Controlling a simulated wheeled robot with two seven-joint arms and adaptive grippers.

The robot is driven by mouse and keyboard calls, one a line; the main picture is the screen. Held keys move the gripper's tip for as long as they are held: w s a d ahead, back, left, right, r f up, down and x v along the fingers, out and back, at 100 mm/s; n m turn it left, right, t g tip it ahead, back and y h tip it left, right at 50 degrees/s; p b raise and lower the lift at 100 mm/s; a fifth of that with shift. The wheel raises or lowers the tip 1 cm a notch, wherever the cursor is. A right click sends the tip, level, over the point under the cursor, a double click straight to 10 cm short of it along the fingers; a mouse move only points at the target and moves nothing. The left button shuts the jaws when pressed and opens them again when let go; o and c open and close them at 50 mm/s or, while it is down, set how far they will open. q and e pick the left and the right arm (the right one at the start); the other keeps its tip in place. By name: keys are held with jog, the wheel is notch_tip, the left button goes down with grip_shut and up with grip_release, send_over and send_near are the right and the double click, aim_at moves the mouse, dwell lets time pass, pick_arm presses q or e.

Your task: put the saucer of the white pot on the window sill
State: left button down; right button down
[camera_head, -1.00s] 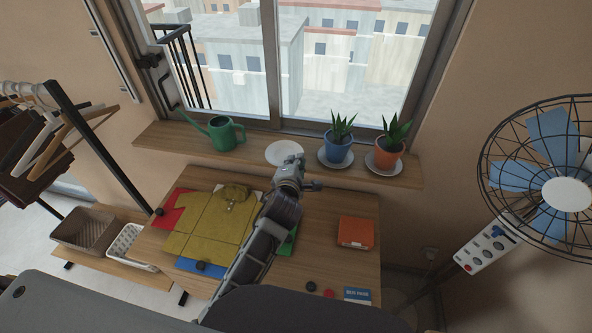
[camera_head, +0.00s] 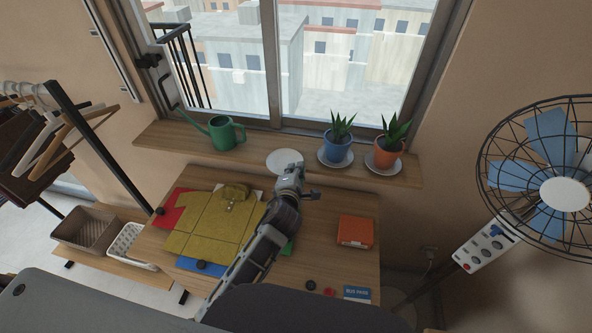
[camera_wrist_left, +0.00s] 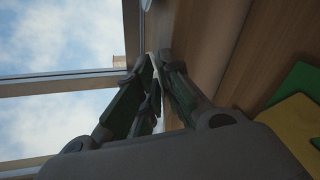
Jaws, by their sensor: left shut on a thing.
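A white saucer (camera_head: 284,159) shows in the head view over the front part of the wooden window sill (camera_head: 180,142), between the watering can and the blue pot. My left gripper (camera_head: 292,168) is at its near right edge, shut on it. In the left wrist view the fingers (camera_wrist_left: 153,65) close together at a thin white edge; most of the saucer is hidden there. I cannot tell whether the saucer touches the sill. No white pot is in view. My right gripper is not in view.
A green watering can (camera_head: 222,132) stands on the sill to the left. A blue pot (camera_head: 336,149) and an orange pot (camera_head: 386,154), each with a plant and a saucer, stand to the right. The table below holds a yellow shirt (camera_head: 215,225) and an orange box (camera_head: 355,232).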

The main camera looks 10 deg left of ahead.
pick_arm(q)
jog(key=shift+f, duration=0.1)
jog(key=c, duration=2)
grip_release()
jog(key=o, duration=0.4)
jog(key=shift+o, duration=0.2)
jog(key=shift+r, duration=0.2)
jog(key=b+v, duration=0.3)
jog(key=v, duration=0.9)
